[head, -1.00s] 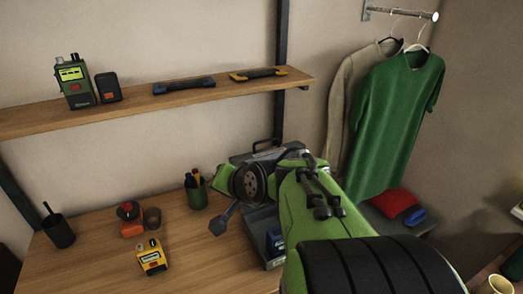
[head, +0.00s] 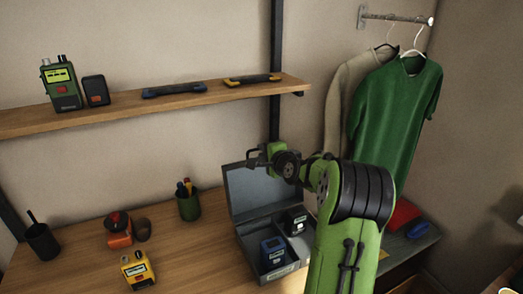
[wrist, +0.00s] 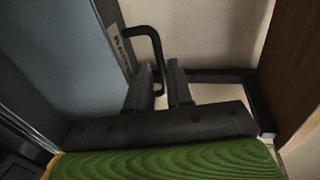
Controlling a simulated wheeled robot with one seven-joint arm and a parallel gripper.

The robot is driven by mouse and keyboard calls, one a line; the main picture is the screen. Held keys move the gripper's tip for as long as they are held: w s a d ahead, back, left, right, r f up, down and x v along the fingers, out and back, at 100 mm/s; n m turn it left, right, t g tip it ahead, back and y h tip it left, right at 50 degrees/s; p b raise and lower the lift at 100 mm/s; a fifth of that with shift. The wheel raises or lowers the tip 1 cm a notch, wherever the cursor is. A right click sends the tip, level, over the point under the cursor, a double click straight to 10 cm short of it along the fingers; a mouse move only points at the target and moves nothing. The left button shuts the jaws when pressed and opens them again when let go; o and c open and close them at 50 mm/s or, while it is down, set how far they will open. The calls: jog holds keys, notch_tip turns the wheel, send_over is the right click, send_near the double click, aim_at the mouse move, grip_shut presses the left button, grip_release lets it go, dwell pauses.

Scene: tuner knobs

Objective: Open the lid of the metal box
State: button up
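The grey metal box (head: 246,240) stands on the right part of the wooden bench. Its lid (head: 250,195) is raised, standing about upright at the back, with its inner face showing. My gripper (head: 257,155) is at the lid's top edge. In the wrist view the lid's dark handle (wrist: 155,40) rises beside a white label, and one end of it runs down to the gap between my fingers (wrist: 160,82). The fingers are apart; I see no firm grip on the handle. Inside the box are a blue device (head: 272,250) and a black-and-white device (head: 296,219).
On the bench stand a yellow device (head: 137,269), an orange-and-black item (head: 118,231), a dark cup (head: 42,241) and a green pen cup (head: 189,206). A wooden shelf (head: 150,108) is above. Shirts (head: 395,125) hang at right.

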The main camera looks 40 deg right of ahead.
jog(key=shift+x, duration=1.25)
grip_shut()
dwell(0.4)
